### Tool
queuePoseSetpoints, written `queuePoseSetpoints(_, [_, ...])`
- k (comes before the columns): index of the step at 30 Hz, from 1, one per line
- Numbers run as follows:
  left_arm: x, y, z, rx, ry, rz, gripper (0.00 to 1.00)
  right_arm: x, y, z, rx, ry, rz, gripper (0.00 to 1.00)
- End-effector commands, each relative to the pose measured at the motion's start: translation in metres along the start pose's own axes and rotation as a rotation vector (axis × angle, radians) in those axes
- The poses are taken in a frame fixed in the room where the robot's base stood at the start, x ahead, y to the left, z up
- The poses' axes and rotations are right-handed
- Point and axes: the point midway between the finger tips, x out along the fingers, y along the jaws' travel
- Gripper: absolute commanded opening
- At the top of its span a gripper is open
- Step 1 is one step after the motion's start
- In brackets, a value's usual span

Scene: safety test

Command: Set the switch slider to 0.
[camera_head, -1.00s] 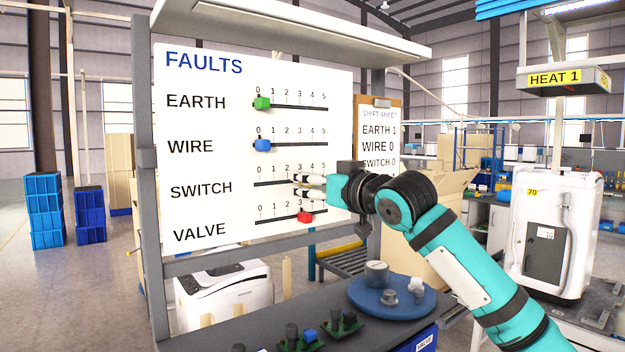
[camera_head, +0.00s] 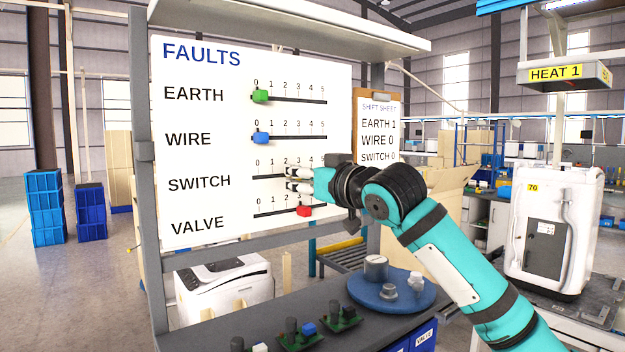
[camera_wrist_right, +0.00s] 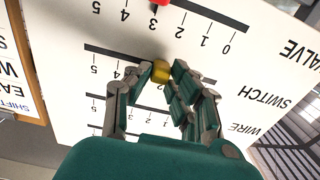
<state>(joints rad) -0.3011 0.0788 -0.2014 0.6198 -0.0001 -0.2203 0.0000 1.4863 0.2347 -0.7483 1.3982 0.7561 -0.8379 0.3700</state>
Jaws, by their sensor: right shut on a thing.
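The white FAULTS board (camera_head: 200,110) has a SWITCH row with a slot (camera_head: 265,178) and a scale from 0 to 5. My right gripper (camera_head: 289,180) is at this row, its fingertips around mark 2. In the right wrist view, my right gripper (camera_wrist_right: 162,76) is shut on the yellow switch slider (camera_wrist_right: 161,71), with a finger on each side. The slider sits near 2 on the switch slot (camera_wrist_right: 112,54); its exact value is hard to read. In the head view the fingers hide the slider. My left gripper is not in view.
The green EARTH slider (camera_head: 260,96) and blue WIRE slider (camera_head: 260,138) stand near 0. The red VALVE slider (camera_head: 304,211) stands near 3, close below my fingers. A shift sheet (camera_head: 378,130) hangs right of the board. A blue round tray (camera_head: 400,302) is below.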

Motion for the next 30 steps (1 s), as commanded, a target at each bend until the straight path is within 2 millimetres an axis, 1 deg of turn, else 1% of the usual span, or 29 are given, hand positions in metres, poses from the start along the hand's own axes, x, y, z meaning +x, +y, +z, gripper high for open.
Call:
queuePoseSetpoints(1, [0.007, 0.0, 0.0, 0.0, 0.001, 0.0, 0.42, 0.001, -0.019, 0.005, 0.0, -0.001, -0.01, 0.0])
queuePoseSetpoints(3, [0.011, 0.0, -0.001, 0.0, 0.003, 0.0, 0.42, 0.0, -0.036, 0.004, 0.0, 0.0, -0.009, 0.0])
queuePoseSetpoints(7, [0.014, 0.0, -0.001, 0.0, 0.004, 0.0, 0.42, 0.0, -0.059, 0.003, 0.001, -0.001, -0.006, 0.0])
queuePoseSetpoints(9, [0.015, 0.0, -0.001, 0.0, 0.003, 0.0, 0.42, 0.0, -0.066, 0.002, 0.002, 0.0, -0.003, 0.0])
queuePoseSetpoints(12, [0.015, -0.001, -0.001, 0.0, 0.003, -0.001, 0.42, 0.0, -0.07, 0.002, 0.002, 0.0, -0.003, 0.0])
queuePoseSetpoints(19, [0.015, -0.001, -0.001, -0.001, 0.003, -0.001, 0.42, 0.0, -0.07, 0.002, 0.003, -0.002, -0.004, 0.0])
queuePoseSetpoints(20, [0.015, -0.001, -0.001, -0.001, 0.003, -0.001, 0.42, 0.0, -0.07, 0.002, 0.003, -0.002, -0.004, 0.21])
queuePoseSetpoints(24, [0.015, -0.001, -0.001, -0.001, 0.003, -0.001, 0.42, 0.0, -0.07, 0.002, 0.003, -0.001, -0.003, 0.39])
queuePoseSetpoints(25, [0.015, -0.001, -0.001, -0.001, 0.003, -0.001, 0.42, 0.0, -0.07, 0.002, 0.003, -0.001, -0.003, 0.42])
queuePoseSetpoints(30, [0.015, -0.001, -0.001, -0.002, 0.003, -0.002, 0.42, 0.0, -0.069, 0.001, 0.003, 0.0, -0.002, 0.42])
